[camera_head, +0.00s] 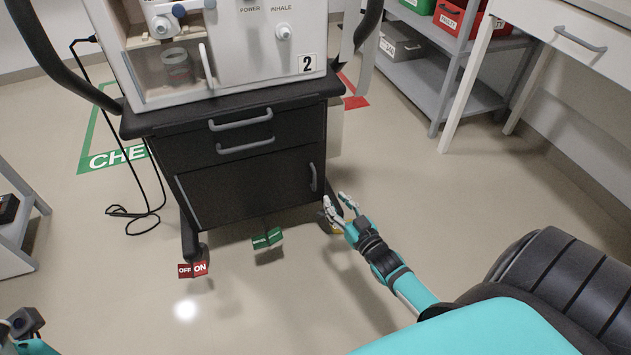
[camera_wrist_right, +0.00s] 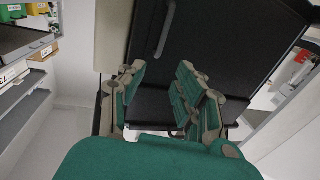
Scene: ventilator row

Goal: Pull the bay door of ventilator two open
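Ventilator two (camera_head: 262,45), a white unit marked 2, stands on a black cart. The cart has two drawers with grey bar handles and below them a dark, shut door (camera_head: 245,190). That door has a vertical grey handle (camera_head: 313,177) at its right edge; the handle also shows in the right wrist view (camera_wrist_right: 165,30). The ventilator's clear front door (camera_head: 170,72), with a white vertical handle, covers a cup and looks shut. My right gripper (camera_head: 335,200) is open and empty, just right of and below the cart door's handle, apart from it. Only a piece of my left arm shows at bottom left.
Red OFF/ON (camera_head: 193,269) and green (camera_head: 267,238) pedals sit low before the cart. A black cable lies on the floor at left. A grey shelf (camera_head: 430,75) and a white table stand at right. Floor in front is clear.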

